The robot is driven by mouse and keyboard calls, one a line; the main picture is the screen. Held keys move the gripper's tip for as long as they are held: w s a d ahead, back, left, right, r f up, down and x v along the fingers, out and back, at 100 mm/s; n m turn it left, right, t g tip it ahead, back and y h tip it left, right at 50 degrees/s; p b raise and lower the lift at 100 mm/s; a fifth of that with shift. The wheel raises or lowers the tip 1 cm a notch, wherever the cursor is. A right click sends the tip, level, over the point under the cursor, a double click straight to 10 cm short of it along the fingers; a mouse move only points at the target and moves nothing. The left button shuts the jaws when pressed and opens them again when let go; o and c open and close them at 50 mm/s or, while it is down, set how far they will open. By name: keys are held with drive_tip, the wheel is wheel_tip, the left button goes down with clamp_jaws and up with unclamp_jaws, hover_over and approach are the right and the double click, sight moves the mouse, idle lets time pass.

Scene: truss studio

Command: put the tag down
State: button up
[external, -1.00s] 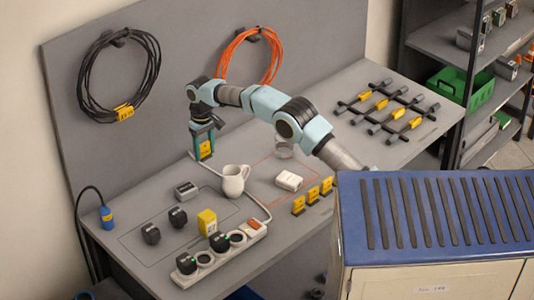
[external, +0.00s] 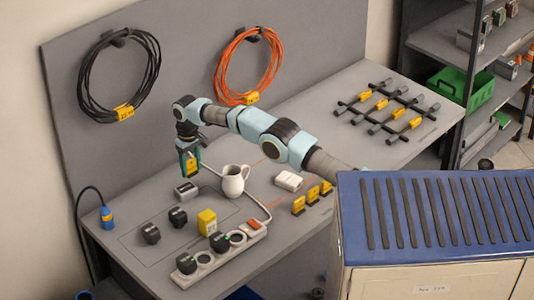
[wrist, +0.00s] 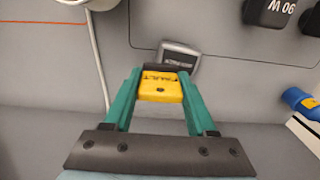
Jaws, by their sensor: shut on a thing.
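The yellow tag (external: 191,166) with dark lettering is held between the green fingers of my gripper (external: 190,161). In the wrist view, the tag (wrist: 160,88) sits between both fingertips of my gripper (wrist: 159,80), its lettering partly covered by a dark edge. In the external view, the tag hangs upright, over the left rear part of the grey workbench (external: 330,155), behind the grey box. I cannot tell whether its lower edge touches the bench.
A grey box (external: 187,190) is just in front of the tag; a white jug (external: 234,180) stands to the right. Black plugs (external: 151,233), a yellow block (external: 207,222) and a power strip (external: 215,257) are nearer the front. A white cable (wrist: 97,45) shows in the wrist view.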

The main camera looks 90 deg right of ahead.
sight(192, 173)
wheel_tip(192, 173, down, 3)
drive_tip(key=shift+f+p, duration=0.1)
drive_tip(key=shift+p, duration=0.65)
drive_tip(key=shift+f, duration=0.25)
drive_tip(key=shift+f, duration=0.1)
drive_tip(key=shift+f+b, duration=0.15)
drive_tip(key=shift+b, duration=0.15)
drive_tip(key=o, duration=1.3)
drive_tip(key=shift+o, duration=0.2)
wheel_tip(192, 173, up, 12)
drive_tip(key=shift+r+b, duration=0.25)
drive_tip(key=shift+b, duration=0.25)
